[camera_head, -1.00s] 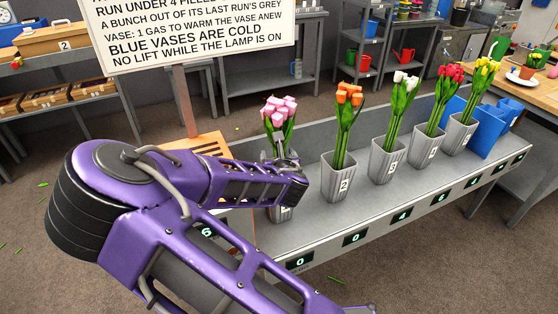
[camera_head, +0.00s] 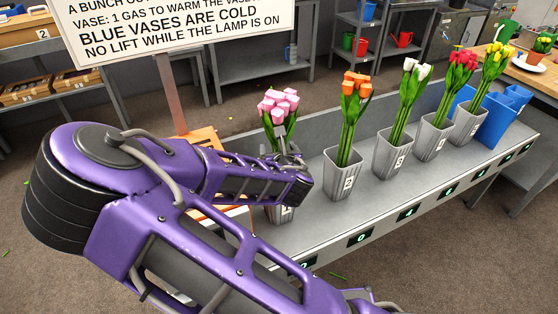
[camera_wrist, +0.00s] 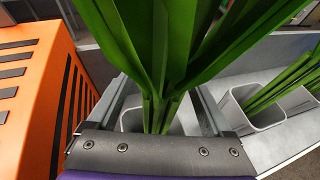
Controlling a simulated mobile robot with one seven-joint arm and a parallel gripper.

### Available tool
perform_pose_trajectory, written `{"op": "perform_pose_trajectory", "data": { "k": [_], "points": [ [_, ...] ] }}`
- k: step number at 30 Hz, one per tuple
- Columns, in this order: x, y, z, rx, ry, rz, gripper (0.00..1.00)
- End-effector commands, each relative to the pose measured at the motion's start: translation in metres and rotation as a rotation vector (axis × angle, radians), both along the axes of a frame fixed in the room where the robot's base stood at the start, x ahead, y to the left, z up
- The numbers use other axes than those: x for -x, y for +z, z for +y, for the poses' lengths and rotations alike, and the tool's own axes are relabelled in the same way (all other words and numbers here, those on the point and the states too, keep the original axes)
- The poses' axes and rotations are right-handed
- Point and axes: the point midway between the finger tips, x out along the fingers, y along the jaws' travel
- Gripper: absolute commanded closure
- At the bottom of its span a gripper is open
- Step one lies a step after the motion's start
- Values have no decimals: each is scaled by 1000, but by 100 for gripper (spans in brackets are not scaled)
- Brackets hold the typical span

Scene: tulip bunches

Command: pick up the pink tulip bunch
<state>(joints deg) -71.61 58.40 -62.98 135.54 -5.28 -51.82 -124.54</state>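The pink tulip bunch (camera_head: 278,104) stands upright in the grey ribbed vase numbered 1 (camera_head: 281,214), at the left end of the bench. My purple arm crosses in front and hides much of this vase and the stems. My gripper (camera_head: 285,152) is at the stems below the pink heads. In the wrist view, my gripper (camera_wrist: 160,88) has one finger on each side of the green stems (camera_wrist: 160,60), with gaps showing between stems and fingers. The pink heads are out of the wrist view.
Orange tulips (camera_head: 355,93), white, red and yellow ones stand in grey vases to the right, then a blue vase (camera_head: 497,122). An orange slotted box (camera_wrist: 28,75) is close left of my gripper. A sign (camera_head: 180,25) stands behind. Number displays line the bench's front edge.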

Motion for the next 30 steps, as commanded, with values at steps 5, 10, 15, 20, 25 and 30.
{"op": "perform_pose_trajectory", "data": {
  "k": [5, 10, 15, 20, 25, 30],
  "points": [
    [0, 0, 0, 0, 0, 0, 46],
    [0, 0, 0, 0, 0, 0, 77],
    [0, 0, 0, 0, 0, 0, 100],
    [-1, 1, 0, -1, 0, -2, 100],
    [-1, 1, 0, -1, 0, -2, 100],
    [-1, 9, 0, -1, 0, -3, 100]
  ]
}}
